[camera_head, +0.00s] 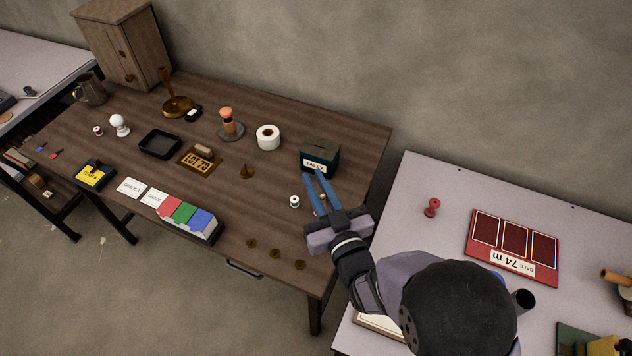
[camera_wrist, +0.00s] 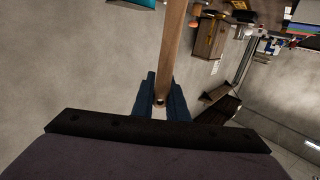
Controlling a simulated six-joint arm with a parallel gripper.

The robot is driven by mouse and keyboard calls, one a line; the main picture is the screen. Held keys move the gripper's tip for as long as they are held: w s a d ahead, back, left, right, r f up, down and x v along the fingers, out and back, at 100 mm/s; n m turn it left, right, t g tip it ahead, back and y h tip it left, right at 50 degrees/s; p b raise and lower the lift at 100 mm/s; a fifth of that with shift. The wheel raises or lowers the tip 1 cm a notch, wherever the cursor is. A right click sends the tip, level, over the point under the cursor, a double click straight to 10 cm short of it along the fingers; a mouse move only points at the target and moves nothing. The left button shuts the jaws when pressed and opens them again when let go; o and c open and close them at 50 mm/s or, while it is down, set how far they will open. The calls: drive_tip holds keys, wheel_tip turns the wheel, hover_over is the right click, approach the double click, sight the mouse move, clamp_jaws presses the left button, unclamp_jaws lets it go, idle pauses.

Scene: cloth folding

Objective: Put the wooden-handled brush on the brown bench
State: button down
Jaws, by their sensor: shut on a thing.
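My gripper (camera_head: 315,178) is over the right end of the brown bench (camera_head: 300,100), close to the dark green TALLY box (camera_head: 320,158). Its blue fingers are shut on the wooden handle of the brush (camera_wrist: 174,50), which shows in the wrist view between the fingertips (camera_wrist: 160,100) and runs up out of the picture. The brush's head is not seen there. In the head view the brush is mostly hidden by the fingers, with only a small wooden bit (camera_head: 323,196) showing. I cannot tell whether it touches the bench.
A small white spool (camera_head: 294,201) stands left of my gripper. A pale table (camera_head: 450,175) stands at the right.

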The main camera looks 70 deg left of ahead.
drive_tip(key=shift+f, duration=0.25)
drive_tip(key=c, duration=1.7)
unclamp_jaws()
drive_tip(key=shift+r, duration=0.1)
drive_tip(key=shift+c, duration=0.2)
drive_tip(key=shift+r, duration=0.1)
drive_tip(key=d+b, duration=0.3)
drive_tip(key=d, duration=0.9)
drive_tip(key=shift+r, duration=0.1)
